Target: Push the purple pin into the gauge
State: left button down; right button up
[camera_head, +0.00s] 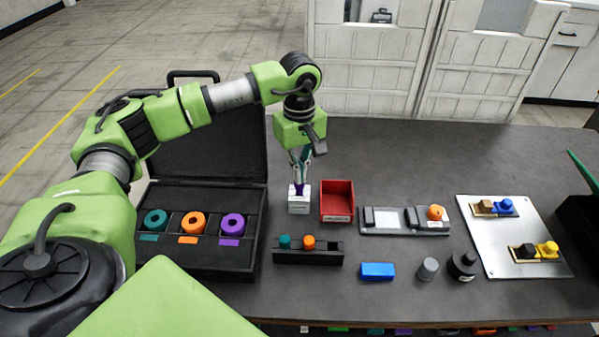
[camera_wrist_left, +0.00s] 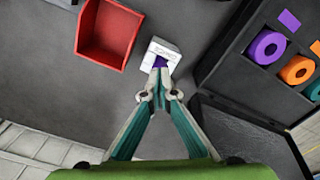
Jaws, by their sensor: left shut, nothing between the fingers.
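The gauge is a small white block (camera_head: 299,204) on the table, left of the red bin; it also shows in the left wrist view (camera_wrist_left: 157,46). The purple pin (camera_head: 299,186) stands at the top of the gauge, and only a short part of it shows; it also shows in the left wrist view (camera_wrist_left: 160,62). My left gripper (camera_head: 298,176) points down right over the gauge, its fingertips shut at the top of the pin. Nothing is between the fingers. I cannot tell how deep the pin sits. My right gripper is not in view.
A red bin (camera_head: 337,200) stands close to the gauge. An open black case (camera_head: 200,258) with teal, orange and purple rings lies to the left. A black rack (camera_head: 308,256) with teal and orange pins is in front. A grey fixture (camera_head: 404,229) and metal plate (camera_head: 522,262) lie right.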

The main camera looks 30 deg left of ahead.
pick_arm(q)
notch_tip(320, 180, up, 8)
jog(key=p, duration=0.4)
jog(key=shift+p, duration=0.35)
